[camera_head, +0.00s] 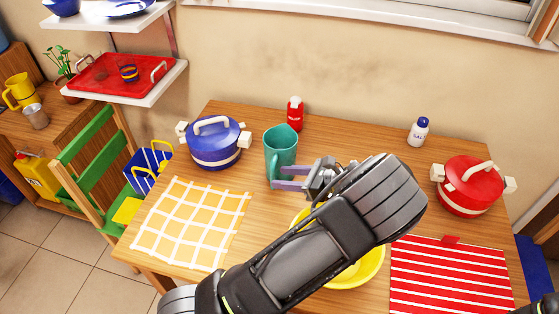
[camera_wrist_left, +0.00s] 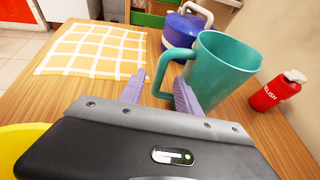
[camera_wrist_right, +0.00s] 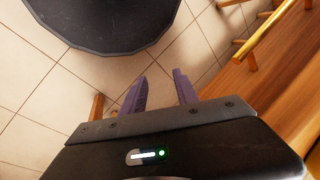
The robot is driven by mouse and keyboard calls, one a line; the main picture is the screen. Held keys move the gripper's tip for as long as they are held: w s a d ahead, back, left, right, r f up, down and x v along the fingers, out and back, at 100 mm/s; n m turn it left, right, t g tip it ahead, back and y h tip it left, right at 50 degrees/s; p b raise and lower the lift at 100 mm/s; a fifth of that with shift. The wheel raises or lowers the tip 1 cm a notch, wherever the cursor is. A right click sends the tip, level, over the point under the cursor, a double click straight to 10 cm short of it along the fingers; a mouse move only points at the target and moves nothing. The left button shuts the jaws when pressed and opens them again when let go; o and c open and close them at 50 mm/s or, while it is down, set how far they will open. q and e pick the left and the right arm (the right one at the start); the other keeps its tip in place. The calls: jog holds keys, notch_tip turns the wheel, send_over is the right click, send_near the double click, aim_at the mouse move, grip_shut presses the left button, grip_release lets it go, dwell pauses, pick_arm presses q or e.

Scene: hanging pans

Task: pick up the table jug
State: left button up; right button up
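The teal table jug (camera_head: 281,146) stands upright on the wooden table, near the back. In the left wrist view the jug (camera_wrist_left: 222,68) shows its open top, with its handle pointing left towards my fingers. My left gripper (camera_head: 276,178) is at the jug's near side; it also shows in the left wrist view (camera_wrist_left: 160,76). Its purple fingers are apart, with the handle's lower part seen between the tips and the right finger overlapping the jug's body. Contact cannot be told. My right gripper (camera_wrist_right: 158,84) is open and empty, away over the tiled floor.
A blue pot (camera_head: 213,147) stands left of the jug, a red bottle (camera_head: 295,114) behind it. A yellow bowl (camera_head: 362,272) lies under my left arm. A red pot (camera_head: 467,187) and white bottle (camera_head: 418,132) stand right. A yellow checked cloth (camera_head: 190,224) lies left.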

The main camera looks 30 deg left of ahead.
aim_at(273, 177)
pick_arm(q)
jog(key=p+x, duration=0.1)
jog(key=x, duration=0.3)
jog(key=shift+a+f, duration=0.15)
dwell(0.4)
grip_shut()
dwell(1.2)
